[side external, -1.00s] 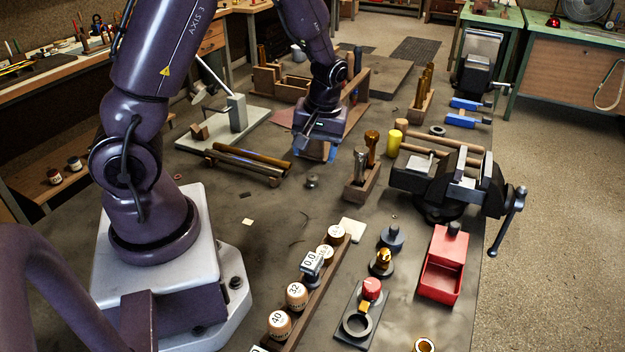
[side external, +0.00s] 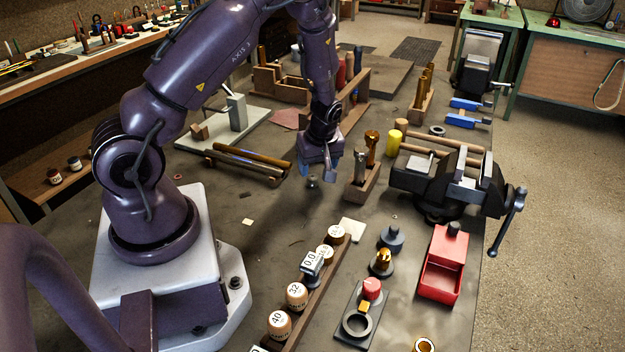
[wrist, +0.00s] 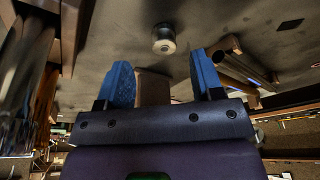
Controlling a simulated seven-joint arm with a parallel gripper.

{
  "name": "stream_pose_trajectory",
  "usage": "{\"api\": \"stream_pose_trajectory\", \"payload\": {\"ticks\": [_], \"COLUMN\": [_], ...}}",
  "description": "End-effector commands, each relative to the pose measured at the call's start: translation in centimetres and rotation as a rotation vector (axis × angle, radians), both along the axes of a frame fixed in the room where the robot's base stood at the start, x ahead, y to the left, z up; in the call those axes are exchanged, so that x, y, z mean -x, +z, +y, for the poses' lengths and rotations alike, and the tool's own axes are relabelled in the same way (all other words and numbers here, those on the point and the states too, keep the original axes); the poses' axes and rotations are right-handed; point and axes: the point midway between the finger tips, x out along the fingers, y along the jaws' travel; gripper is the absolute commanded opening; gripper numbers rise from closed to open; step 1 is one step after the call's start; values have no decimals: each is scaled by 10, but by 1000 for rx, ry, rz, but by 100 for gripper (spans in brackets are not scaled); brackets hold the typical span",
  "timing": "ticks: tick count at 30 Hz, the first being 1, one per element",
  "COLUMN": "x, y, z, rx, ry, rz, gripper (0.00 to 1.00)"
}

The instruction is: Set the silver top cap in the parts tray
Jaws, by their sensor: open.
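The silver top cap (side external: 312,183) appears to be the small round grey metal piece standing on the dark bench top. In the wrist view the cap (wrist: 164,38) lies beyond the fingertips, roughly centred between them. My gripper (side external: 317,170) is open and empty, close above the cap and just behind it in the side view. Its blue fingers also show spread in the wrist view (wrist: 163,78). A red open tray (side external: 438,283), possibly the parts tray, sits at the right front of the bench with a dark knob at its back end.
A wooden block holding metal tubes (side external: 362,188) stands just right of my gripper. Brass tubes on a rack (side external: 248,163) lie to its left. A bench vise (side external: 445,180) and a row of numbered knobs (side external: 297,295) flank the front area.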

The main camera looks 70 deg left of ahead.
Motion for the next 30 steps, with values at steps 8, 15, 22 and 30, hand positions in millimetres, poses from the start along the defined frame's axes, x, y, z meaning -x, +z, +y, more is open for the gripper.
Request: {"api": "stream_pose_trajectory", "payload": {"ticks": [8,15,22,30], "x": [4,3,3,3], "y": [-36,-47,-46,-46], "z": [17,20,19,19], "rx": [1,0,1,0], "ry": [1,-1,-1,-1], "rz": [3,0,1,1], "gripper": [61,61,38,4]}}
